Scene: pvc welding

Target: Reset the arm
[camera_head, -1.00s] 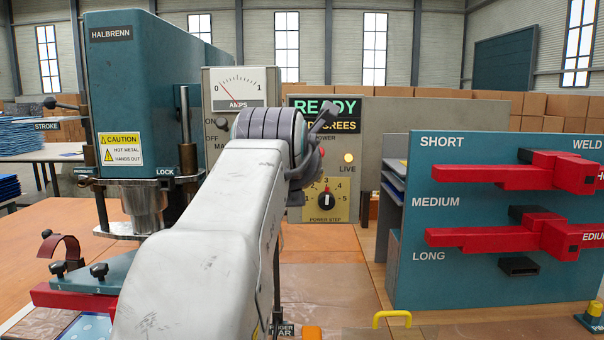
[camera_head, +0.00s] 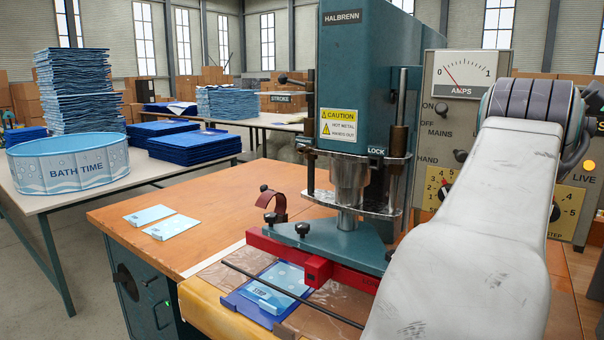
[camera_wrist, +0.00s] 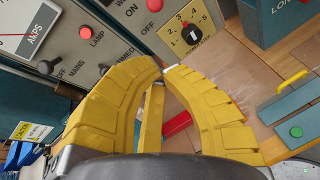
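My arm (camera_head: 480,220) rises at the right of the head view, in front of the control panel (camera_head: 447,110). My gripper is not visible in that view. In the wrist view my gripper's (camera_wrist: 164,69) yellow fingers curve inward and their tips come together. I see nothing held at the tips. Beyond the fingers are the panel's POWER STEP knob (camera_wrist: 194,35) and the wooden bench. The teal HALBRENN press (camera_head: 365,70) stands left of my arm, with a red bar (camera_head: 300,262) under its head.
A blue tray with a STRIP piece (camera_head: 262,298) lies under the press. Two pale blue cards (camera_head: 172,227) lie on the bench (camera_head: 125,210). A BATH TIME pool (camera_head: 70,165) and blue stacks fill the left table. In the wrist view, a teal block with a green button (camera_wrist: 296,131) is at right.

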